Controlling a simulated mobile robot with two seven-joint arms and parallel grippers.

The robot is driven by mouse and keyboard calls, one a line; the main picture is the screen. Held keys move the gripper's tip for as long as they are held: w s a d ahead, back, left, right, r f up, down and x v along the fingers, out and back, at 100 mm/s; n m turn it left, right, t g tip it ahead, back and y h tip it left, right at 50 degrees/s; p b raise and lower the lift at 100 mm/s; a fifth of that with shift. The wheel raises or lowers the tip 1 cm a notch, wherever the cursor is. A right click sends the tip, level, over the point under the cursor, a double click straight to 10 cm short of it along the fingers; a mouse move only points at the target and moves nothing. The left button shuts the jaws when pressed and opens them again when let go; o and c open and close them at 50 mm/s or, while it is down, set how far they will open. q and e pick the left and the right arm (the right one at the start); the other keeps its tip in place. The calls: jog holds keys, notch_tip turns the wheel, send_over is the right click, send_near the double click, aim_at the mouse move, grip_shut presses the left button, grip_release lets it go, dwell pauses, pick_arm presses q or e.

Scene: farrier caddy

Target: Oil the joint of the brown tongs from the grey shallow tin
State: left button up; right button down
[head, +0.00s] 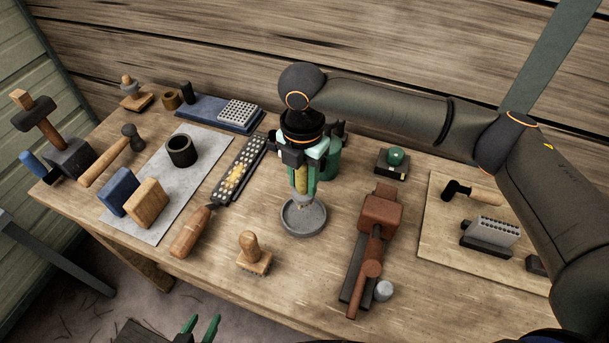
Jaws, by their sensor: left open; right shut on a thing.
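The grey shallow tin (303,234) sits on the bench at the middle, open side up. My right gripper (302,184) points down over it, shut on a slim upright tool with a yellowish handle (301,178). The tool's pale lower end is at the tin; I cannot tell whether it touches the inside. A reddish-brown long tool (373,245) with a block at its far end and a round disc lies right of the tin; it appears to be the brown tongs. My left gripper (200,328) is open and empty at the bottom edge, in front of the bench.
A wooden-handled rasp (190,232) and a small brush (253,256) lie left of the tin. A small grey cylinder (383,290) stands beside the brown tool. A green-topped block (394,160) is behind it. A board with tools (440,235) is at right.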

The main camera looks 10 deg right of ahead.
aim_at(303, 196)
jog(key=shift+a, duration=0.1)
jog(key=shift+r+p, duration=0.1)
jog(key=shift+p, duration=0.3)
jog(key=shift+f+b, duration=0.45)
jog(key=shift+f, duration=2.55)
jog(key=shift+p, duration=0.5)
jog(key=shift+f, duration=0.5)
jog(key=shift+r, duration=0.1)
jog(key=shift+r, duration=3.7)
